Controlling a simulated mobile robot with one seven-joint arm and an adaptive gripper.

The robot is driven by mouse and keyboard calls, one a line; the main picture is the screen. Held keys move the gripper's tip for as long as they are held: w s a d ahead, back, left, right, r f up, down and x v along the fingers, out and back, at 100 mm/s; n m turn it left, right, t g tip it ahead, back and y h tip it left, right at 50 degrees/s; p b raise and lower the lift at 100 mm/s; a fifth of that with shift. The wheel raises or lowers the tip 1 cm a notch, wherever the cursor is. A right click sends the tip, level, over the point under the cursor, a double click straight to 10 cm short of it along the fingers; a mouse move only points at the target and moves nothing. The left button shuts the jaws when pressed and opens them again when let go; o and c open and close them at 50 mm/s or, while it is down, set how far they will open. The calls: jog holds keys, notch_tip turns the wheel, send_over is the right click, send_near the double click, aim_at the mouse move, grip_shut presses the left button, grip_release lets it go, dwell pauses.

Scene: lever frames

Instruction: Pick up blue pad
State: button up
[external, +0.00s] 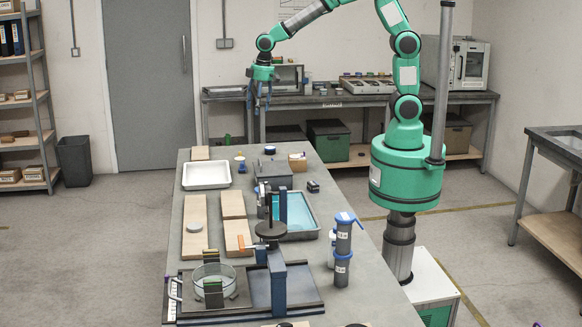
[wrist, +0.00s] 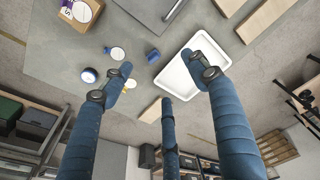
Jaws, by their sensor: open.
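My gripper (external: 259,103) hangs open and empty, pointing down, above and beyond the far end of the grey table in the external view. Its three blue fingers are spread in the wrist view (wrist: 162,78). No thing stands out clearly as a flat blue pad. A small blue object (wrist: 153,57) lies on the table in the wrist view, between the fingers and left of the white tray (wrist: 181,80); I cannot tell whether it is the pad. A round blue-edged item (wrist: 89,75) lies left of it. The white tray also shows in the external view (external: 206,186).
Wooden boards (external: 194,232), a blue-lined tray (external: 305,230), a cardboard box (external: 298,161) and upright grey containers (external: 342,262) with blue lids crowd the table (external: 170,245). A glass dish (external: 213,270) stands near the front. A bench (external: 330,101) with equipment lies behind.

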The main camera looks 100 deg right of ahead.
jog(key=g+p, duration=0.2)
send_over(242, 162)
notch_tip(242, 162, down, 16)
jog(key=shift+w+d+f+m, duration=0.1)
jog(key=shift+f+m, duration=0.15)
jog(key=shift+m, duration=0.05)
notch_tip(242, 162, down, 8)
jog(key=shift+f+b, duration=0.25)
jog(key=shift+b, duration=0.2)
jog(key=shift+s+f, duration=0.2)
jog(key=shift+f, duration=2.45)
